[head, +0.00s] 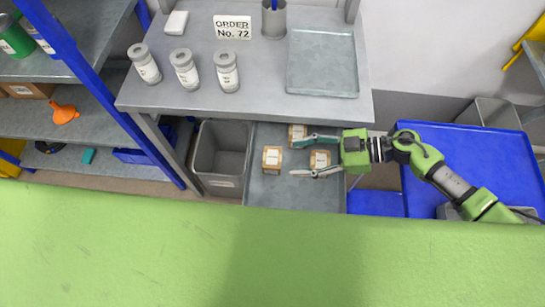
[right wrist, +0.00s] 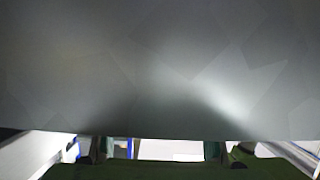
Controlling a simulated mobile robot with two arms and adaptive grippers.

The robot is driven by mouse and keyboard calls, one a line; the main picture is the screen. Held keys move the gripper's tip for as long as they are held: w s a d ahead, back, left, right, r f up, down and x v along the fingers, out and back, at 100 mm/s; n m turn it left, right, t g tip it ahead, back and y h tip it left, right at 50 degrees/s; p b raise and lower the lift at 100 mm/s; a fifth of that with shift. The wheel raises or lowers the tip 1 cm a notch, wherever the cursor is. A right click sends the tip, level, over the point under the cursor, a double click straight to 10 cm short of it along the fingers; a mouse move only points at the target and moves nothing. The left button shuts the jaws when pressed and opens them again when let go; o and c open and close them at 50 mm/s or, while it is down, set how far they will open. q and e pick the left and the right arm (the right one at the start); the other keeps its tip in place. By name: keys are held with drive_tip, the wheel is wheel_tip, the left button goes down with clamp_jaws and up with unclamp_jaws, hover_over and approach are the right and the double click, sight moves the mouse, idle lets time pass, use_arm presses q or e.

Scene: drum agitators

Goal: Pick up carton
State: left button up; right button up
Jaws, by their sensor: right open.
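Three small tan cartons with white labels sit on a grey surface below the workbench in the head view: a left carton (head: 272,160), a back carton (head: 297,131) and a right carton (head: 320,160). My right gripper (head: 293,158) reaches in from the right with its two fingers spread. The right carton lies between the fingers in the picture; I cannot tell whether they touch it. One finger passes close to the back carton. The right wrist view is mostly a grey surface, with the finger ends (right wrist: 158,150) dark at the bottom and no carton recognisable. My left gripper is not in view.
The workbench (head: 170,99) overhangs behind, holding several labelled bottles, an order sign (head: 232,27) and a metal tray (head: 322,88). A grey bin (head: 205,165) stands left of the cartons. A blue surface (head: 475,150) lies right. A green surface (head: 200,250) fills the front.

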sight(280, 157)
drive_tip(key=a, duration=0.2)
drive_tip(key=shift+a+f, duration=0.2)
drive_tip(key=shift+a, duration=0.2)
drive_tip(key=shift+a+f+p, duration=0.3)
drive_tip(key=shift+a, duration=0.15)
drive_tip(key=c, duration=0.9)
drive_tip(key=shift+o, duration=0.2)
drive_tip(key=shift+d+r, duration=0.1)
drive_tip(key=shift+r, duration=0.05)
drive_tip(key=shift+r, duration=0.65)
drive_tip(key=s+a+r+p, duration=0.1)
drive_tip(key=s+a+r, duration=0.2)
drive_tip(key=s+r, duration=0.8)
drive_tip(key=s, duration=0.2)
drive_tip(key=shift+s+a+r+p, duration=0.2)
drive_tip(key=shift+s+p, duration=0.1)
drive_tip(key=shift+p, duration=0.1)
